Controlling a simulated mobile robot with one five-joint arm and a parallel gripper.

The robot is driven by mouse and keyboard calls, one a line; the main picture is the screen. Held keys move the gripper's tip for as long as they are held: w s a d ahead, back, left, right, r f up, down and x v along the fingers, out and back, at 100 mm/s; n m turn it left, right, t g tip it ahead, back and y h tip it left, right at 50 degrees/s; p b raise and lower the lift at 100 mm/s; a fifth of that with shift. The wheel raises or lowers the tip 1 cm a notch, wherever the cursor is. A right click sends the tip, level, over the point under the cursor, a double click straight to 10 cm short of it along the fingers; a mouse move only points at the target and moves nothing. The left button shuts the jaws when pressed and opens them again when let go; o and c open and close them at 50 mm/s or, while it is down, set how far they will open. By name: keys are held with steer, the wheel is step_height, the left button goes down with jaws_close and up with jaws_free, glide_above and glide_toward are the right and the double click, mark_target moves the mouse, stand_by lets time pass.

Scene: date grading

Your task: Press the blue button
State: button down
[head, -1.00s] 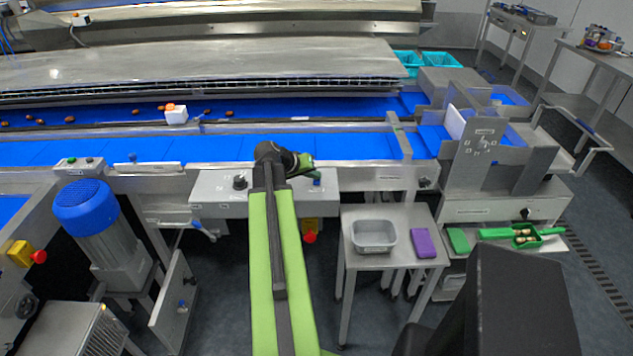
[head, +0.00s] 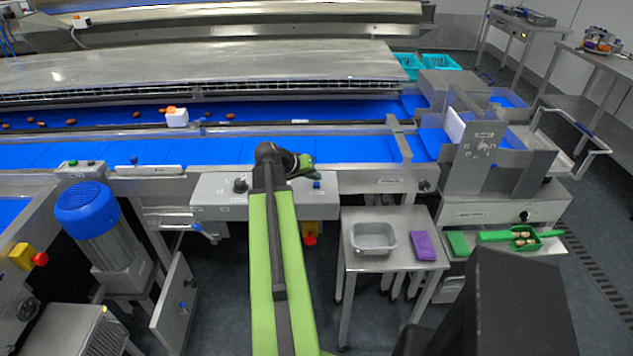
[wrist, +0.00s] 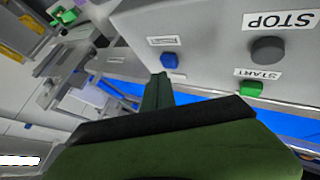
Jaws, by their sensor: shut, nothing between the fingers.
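The blue button (wrist: 170,60) is on the face of a grey control box, below a small white label in the wrist view. In the head view the blue button (head: 317,184) shows at the right of the control box (head: 215,198), just below and right of my gripper (head: 306,164). My gripper is shut and empty. In the wrist view the fingertips (wrist: 160,78) are just below the button in the picture. Whether they touch it cannot be told. The button itself is not covered.
A dark STOP button (wrist: 268,49) and a green START button (wrist: 251,89) are on the same box. A red emergency stop (head: 310,240) is below it. A small table with a grey tub (head: 374,251) and a purple block (head: 424,246) stands to the right.

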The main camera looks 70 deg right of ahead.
mark_target(314, 185)
steer(key=shift+r, duration=0.2)
step_height(314, 185, up, 5)
steer(key=p, duration=0.5)
stand_by(0.7)
